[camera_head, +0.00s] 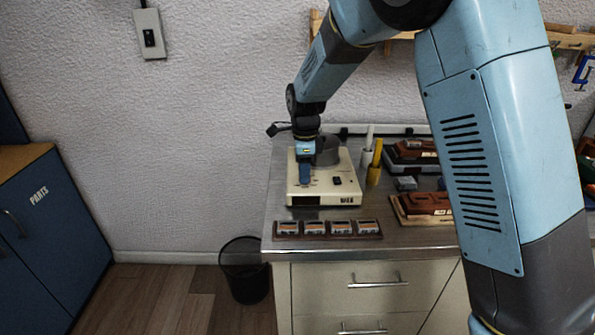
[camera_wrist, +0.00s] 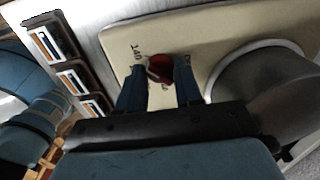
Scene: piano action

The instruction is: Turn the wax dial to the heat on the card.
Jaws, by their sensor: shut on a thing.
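The wax heater is a cream box (camera_head: 347,191) on the metal worktop, with a grey round pot (camera_head: 328,150) at its back and a dark switch on its top. In the wrist view its cream top (camera_wrist: 200,30) fills the upper middle, with the grey pot (camera_wrist: 265,85) at right. The dial (camera_wrist: 160,68) is a small red knob, with printed numbers partly showing at its left. My gripper (camera_wrist: 160,78) is shut on the dial, one blue finger on each side. In the head view my gripper (camera_head: 305,175) points down onto the heater's left part. I cannot read the dial's setting, and no card is clearly seen.
A wooden rack (camera_head: 328,237) with several small labelled boxes lies in front of the heater. A yellow stick (camera_head: 376,158) and a white one stand at its right. Brown blocks on trays (camera_head: 425,205) lie further right. A black bin (camera_head: 245,270) stands on the floor.

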